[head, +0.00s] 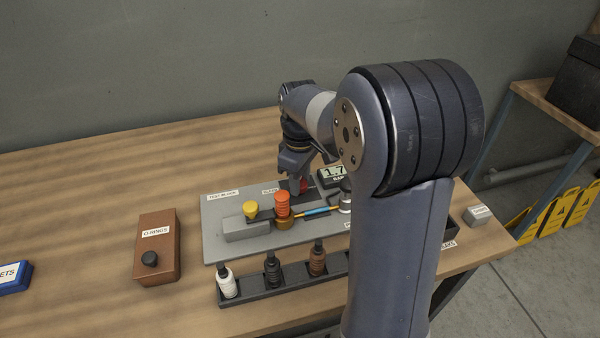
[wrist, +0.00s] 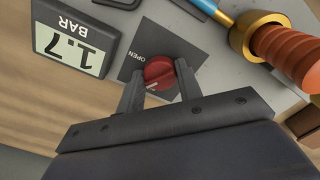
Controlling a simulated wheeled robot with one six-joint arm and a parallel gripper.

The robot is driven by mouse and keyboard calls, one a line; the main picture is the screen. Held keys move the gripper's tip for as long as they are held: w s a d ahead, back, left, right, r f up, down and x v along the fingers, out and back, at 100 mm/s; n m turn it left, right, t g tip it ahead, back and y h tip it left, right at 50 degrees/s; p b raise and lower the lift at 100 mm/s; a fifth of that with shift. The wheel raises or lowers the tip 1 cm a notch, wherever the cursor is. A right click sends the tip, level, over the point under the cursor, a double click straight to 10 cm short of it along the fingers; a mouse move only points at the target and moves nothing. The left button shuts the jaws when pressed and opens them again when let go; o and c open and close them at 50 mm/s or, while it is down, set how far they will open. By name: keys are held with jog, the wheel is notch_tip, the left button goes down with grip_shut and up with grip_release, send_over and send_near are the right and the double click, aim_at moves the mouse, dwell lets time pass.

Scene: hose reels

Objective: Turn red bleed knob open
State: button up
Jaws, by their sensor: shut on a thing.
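The red bleed knob (wrist: 158,72) sits on a dark square plate (wrist: 128,66) marked OPEN in the wrist view. My gripper (wrist: 160,82) has one finger on each side of the knob and is shut on it. A pale line shows on the knob's near face. In the head view the knob (head: 303,185) is partly hidden by my gripper (head: 295,185), which reaches down to the grey test block board (head: 222,212). A gauge (wrist: 75,38) beside the knob reads 1.7 BAR.
An orange-red ribbed fitting (head: 282,204) and a yellow knob (head: 250,208) stand close to my gripper. A brown O-rings box (head: 157,255) is at left. My arm hides the board's right part.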

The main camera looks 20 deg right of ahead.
jog(key=m+p, duration=0.2)
jog(key=m, duration=0.3)
jog(key=shift+r+m, duration=0.15)
jog(key=shift+m, duration=0.15)
jog(key=m+p, duration=0.1)
jog(key=m, duration=0.4)
jog(key=shift+m+p, duration=0.3)
jog(key=shift+p, duration=0.05)
jog(key=o, duration=1)
notch_tip(320, 180, up, 11)
jog(key=shift+f, duration=0.2)
jog(key=shift+f, duration=0.1)
